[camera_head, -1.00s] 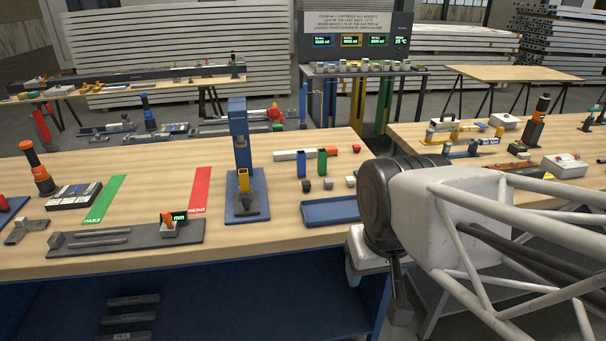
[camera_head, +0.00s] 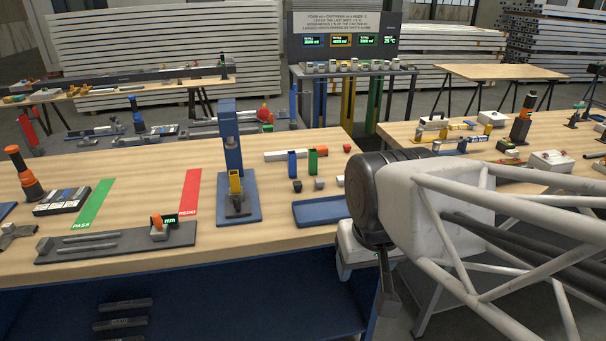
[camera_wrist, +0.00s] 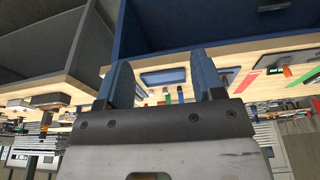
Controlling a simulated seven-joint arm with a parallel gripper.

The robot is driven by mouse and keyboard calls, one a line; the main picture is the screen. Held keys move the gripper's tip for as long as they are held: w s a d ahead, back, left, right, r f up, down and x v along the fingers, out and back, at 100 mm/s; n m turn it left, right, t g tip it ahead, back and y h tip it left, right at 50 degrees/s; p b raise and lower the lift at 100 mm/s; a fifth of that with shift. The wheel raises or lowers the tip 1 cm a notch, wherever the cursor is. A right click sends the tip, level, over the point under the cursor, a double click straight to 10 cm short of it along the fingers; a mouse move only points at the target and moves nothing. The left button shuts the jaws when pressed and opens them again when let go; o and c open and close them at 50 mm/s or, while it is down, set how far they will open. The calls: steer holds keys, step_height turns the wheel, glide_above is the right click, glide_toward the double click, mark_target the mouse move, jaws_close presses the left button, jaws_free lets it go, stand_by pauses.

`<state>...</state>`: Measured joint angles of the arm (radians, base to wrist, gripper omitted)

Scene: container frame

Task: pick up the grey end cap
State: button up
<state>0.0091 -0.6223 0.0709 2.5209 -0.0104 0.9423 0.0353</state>
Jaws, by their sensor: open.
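Small block-like caps stand on the bench behind the blue tray in the head view: a dark one (camera_head: 297,186), a mid-grey one (camera_head: 319,184) and a paler one (camera_head: 340,181) partly by my arm. The mid-grey one looks most like the grey end cap, but they are too small to be sure. My gripper (camera_wrist: 163,78) is open and empty in the wrist view, its two blue fingers apart, with the bench edge and tray beyond them. In the head view my wrist hides most of it; a dark finger (camera_head: 387,298) hangs in front of the bench's right end, apart from the caps.
The blue tray (camera_head: 320,211) lies at the bench's front right. Blue (camera_head: 292,163) and green (camera_head: 313,160) tubes stand behind the caps. A blue press (camera_head: 233,165) holding a yellow tube stands left of them. A grey fixture (camera_head: 115,244) lies front left. Bare wood lies between press and tray.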

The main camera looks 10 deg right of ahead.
steer(key=w+d+r+m, duration=0.1)
steer(key=w+m, duration=0.1)
steer(key=w, duration=0.6)
steer(key=w+r+m, duration=0.2)
steer(key=w+m, duration=0.1)
steer(key=w, duration=0.4)
steer(key=m+g, duration=0.3)
steer(key=m, duration=0.9)
glide_above(320, 180)
steer(key=f, duration=1.6)
steer(key=shift+s, duration=0.3)
steer(key=shift+w+f+m, duration=0.25)
steer(key=shift+w+m, duration=0.05)
steer(key=shift+f, duration=1.3)
